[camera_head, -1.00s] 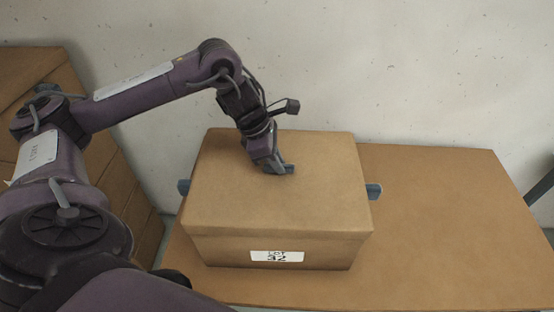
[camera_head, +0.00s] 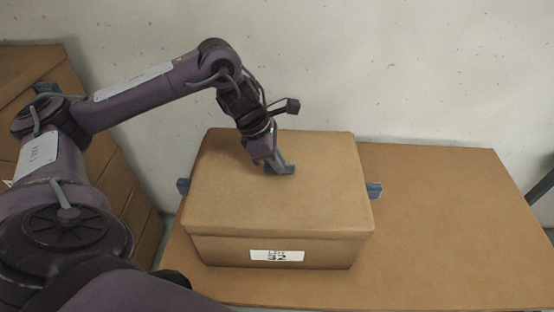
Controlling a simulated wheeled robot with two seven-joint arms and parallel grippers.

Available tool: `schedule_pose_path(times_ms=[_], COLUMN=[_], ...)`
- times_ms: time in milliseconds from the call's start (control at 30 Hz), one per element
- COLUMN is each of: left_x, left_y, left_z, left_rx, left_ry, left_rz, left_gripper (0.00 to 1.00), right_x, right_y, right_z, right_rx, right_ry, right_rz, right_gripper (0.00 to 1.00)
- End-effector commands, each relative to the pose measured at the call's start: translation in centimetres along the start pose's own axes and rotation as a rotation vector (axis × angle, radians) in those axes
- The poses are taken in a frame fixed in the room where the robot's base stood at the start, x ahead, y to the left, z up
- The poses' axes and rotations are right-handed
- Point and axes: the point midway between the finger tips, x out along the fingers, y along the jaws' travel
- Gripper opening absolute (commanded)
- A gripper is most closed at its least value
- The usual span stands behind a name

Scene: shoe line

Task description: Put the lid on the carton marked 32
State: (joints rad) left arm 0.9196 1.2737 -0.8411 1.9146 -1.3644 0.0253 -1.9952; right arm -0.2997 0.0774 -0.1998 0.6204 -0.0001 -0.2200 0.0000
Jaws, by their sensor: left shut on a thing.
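The carton marked 32 (camera_head: 220,252) stands on the table, its white label (camera_head: 277,256) facing front. The brown lid (camera_head: 270,205) lies over the carton's top, level and covering it; its front rim overlaps the carton's front wall. Whether it is fully down all round cannot be seen. My left gripper (camera_head: 279,169) points down at the lid's top, near the middle of its rear half. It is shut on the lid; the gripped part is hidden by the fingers. My right gripper is not in view.
Blue pieces stick out on the carton's left (camera_head: 184,187) and right (camera_head: 375,190). The brown table (camera_head: 460,230) is clear to the right. Brown stacked boxes (camera_head: 30,65) stand at the left. A pale wall (camera_head: 400,70) is behind. A dark bar enters at the right edge.

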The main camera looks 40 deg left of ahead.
Motion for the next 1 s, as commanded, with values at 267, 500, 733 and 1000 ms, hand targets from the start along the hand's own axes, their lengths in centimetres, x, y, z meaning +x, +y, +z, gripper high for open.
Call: schedule_pose_path(times_ms=[267,500,733,1000], left_x=[0.03,0.02,0.04,-0.02], left_y=[-0.04,-0.04,-0.04,-0.03], left_z=[-0.06,-0.06,-0.08,-0.04], left_rx=[0.0,0.0,0.0,0.0], left_ry=[0.002,0.002,0.002,0.002], left_rz=[-0.001,-0.001,-0.001,-0.001], left_gripper=[0.21,0.38,0.56,0.56], right_x=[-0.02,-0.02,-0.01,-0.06], right_y=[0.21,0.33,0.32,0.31], right_z=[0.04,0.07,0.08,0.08], right_rx=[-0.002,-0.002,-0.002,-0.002], right_ry=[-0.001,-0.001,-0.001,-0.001], right_rz=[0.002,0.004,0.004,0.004], right_gripper=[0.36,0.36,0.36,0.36])
